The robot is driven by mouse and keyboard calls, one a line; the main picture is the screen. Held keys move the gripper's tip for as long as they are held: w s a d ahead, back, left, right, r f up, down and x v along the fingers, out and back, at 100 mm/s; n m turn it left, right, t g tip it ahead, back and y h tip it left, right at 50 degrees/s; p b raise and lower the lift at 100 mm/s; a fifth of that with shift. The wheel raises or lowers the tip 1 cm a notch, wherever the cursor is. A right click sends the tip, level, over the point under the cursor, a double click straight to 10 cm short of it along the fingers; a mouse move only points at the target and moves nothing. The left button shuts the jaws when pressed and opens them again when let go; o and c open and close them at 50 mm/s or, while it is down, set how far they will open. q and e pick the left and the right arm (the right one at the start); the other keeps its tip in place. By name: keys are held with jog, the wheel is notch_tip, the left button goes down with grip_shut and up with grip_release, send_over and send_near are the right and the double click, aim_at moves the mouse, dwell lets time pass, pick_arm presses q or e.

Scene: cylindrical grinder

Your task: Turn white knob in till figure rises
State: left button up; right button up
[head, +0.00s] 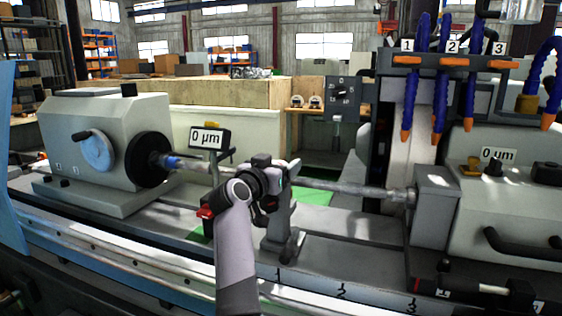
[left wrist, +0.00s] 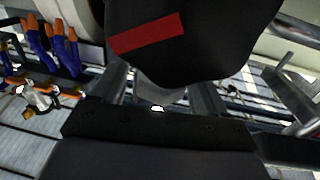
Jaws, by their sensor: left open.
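My left gripper (head: 272,180) is at the grey steady rest (head: 279,222) on the machine bed, near the middle of the long workpiece shaft (head: 345,187). In the left wrist view its two fingers (left wrist: 160,98) stand apart. A pale rounded piece shows between them, below a black block with a red stripe (left wrist: 145,36). I cannot tell whether this pale piece is the white knob, or whether the fingers touch it. In the head view my gripper and wrist hide that spot. A display (head: 206,137) left of the gripper reads 0 µm.
The headstock (head: 95,130) with a pale round dial stands left. A second 0 µm display (head: 498,155) sits on the right-hand unit. Blue hoses (head: 440,75) with orange tips hang by the grinding wheel (head: 405,170). The shaft runs close behind my gripper.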

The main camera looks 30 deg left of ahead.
pick_arm(q)
jog(key=shift+w, duration=0.6)
jog(key=c, duration=1)
jog(key=shift+a+f, duration=0.1)
